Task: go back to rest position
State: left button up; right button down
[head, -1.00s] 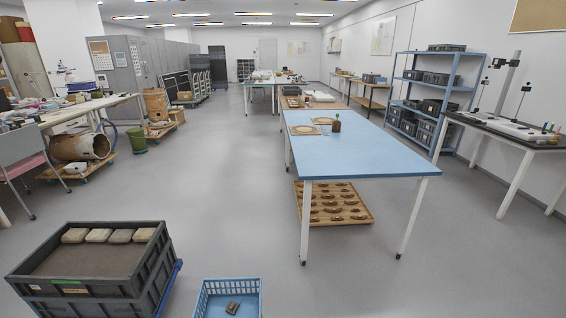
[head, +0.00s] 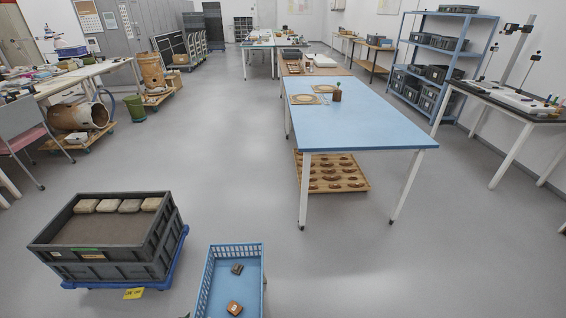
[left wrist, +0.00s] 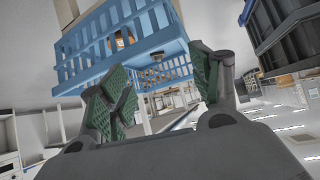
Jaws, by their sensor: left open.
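My left gripper (left wrist: 160,76) shows in the left wrist view, with two green-padded fingers spread apart and nothing between them. Beyond the fingers is the blue slatted basket (left wrist: 95,55), which the tilted view puts at the top of the picture. Whether the fingers touch the basket I cannot tell. In the head view the blue basket (head: 236,247) stands at the bottom, cut by the lower edge. Inside it lie a dark sherd (head: 237,268) and an orange-brown sherd (head: 234,307), apart from each other.
A dark grey crate (head: 105,260) with several pale blocks stands on a blue dolly (head: 180,250) left of the basket. The blue table (head: 365,125) stands ahead to the right, with a wooden tray of sherds (head: 332,172) beneath it. The floor between is clear.

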pick_arm(q)
jog(key=s+d+g+p, duration=0.1)
jog(key=s+g+p, duration=0.2)
jog(key=s+p, duration=0.6)
jog(key=s+d+g+y+p, duration=0.1)
jog(key=s+d+g+p, duration=0.1)
jog(key=s+p, duration=0.7)
jog(key=s+d+r+g+p, duration=0.1)
jog(key=s+g+p, duration=0.3)
jog(key=s+p, duration=0.5)
jog(key=s+d, duration=0.1)
jog(key=s, duration=0.4)
jog(key=shift+s+y, duration=0.3)
jog(key=shift+s, duration=0.1)
pick_arm(e)
jog(key=s+d+f, duration=0.1)
jog(key=s+d, duration=0.3)
jog(key=s, duration=0.7)
jog(key=s+d+f+g+h, duration=0.1)
jog(key=s+d, duration=0.3)
jog(key=s, duration=0.8)
jog(key=shift+f, duration=0.15)
